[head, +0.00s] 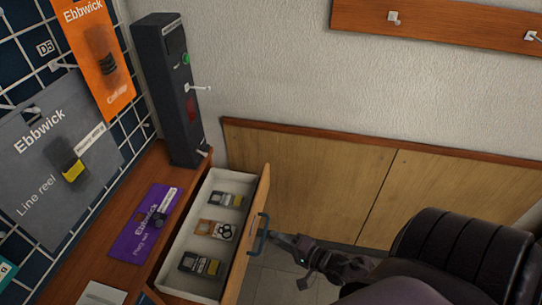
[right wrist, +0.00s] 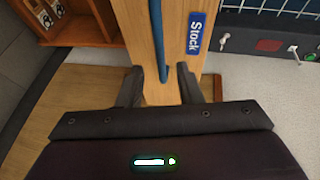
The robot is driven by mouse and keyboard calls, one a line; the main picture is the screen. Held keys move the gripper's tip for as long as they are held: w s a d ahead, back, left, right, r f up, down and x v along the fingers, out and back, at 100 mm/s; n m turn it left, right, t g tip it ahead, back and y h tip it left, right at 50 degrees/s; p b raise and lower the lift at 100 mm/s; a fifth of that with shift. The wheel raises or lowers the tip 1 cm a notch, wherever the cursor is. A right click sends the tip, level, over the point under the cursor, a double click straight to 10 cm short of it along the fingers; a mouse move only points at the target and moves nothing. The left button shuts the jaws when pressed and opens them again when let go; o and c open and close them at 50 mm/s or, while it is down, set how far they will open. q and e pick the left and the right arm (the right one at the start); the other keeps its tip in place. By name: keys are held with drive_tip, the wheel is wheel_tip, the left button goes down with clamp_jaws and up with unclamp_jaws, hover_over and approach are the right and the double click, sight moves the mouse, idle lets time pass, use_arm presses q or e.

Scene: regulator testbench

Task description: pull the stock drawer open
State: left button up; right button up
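The stock drawer (head: 237,245) stands pulled out from the wooden cabinet, its white inside showing. Its wooden front carries a blue bar handle (head: 262,235). In the right wrist view the drawer front (right wrist: 180,13) bears a blue "Stock" label (right wrist: 195,34), and the handle (right wrist: 158,42) runs down between my fingers. My right gripper (right wrist: 159,80) is open, with a finger on each side of the handle's end and a visible gap to both. In the head view my right gripper (head: 285,243) is at the handle's outer side. My left gripper is not in view.
Several small packaged items (head: 215,229) lie in the drawer. A purple "Ebbwick" card (head: 145,224) lies on the wooden top (head: 115,270). A dark upright box (head: 165,95) stands at its back. Wooden panels (head: 300,180) line the wall right of the drawer.

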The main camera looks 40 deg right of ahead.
drive_tip(key=shift+v, duration=1.65)
